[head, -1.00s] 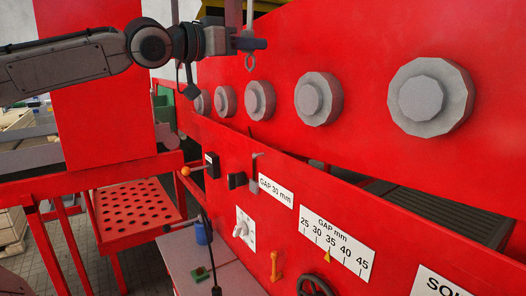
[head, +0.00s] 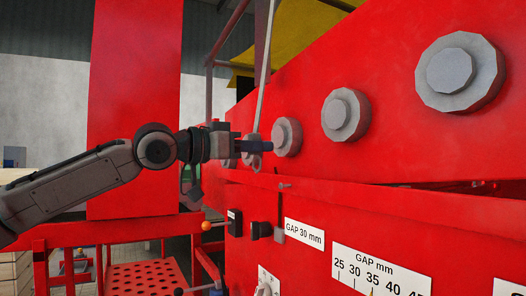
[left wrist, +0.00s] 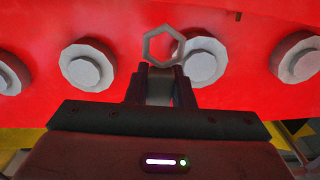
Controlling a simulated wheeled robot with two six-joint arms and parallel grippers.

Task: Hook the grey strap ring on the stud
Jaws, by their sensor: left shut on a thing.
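My left gripper (head: 262,147) is shut on the grey strap (left wrist: 160,95) in front of the red panel, at the height of the round grey bosses. The grey ring (left wrist: 163,45), six-sided and open in the middle, stands out beyond the fingertips in the left wrist view (left wrist: 160,82). It partly overlaps a boss there. My right gripper is out of view.
Several round grey bosses (head: 346,115) jut from the red panel (head: 400,150) in a row. A ledge, a lever (head: 279,232) and an orange knob (head: 207,226) lie below. A red post (head: 135,110) stands behind my left arm. Open air lies left of the panel.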

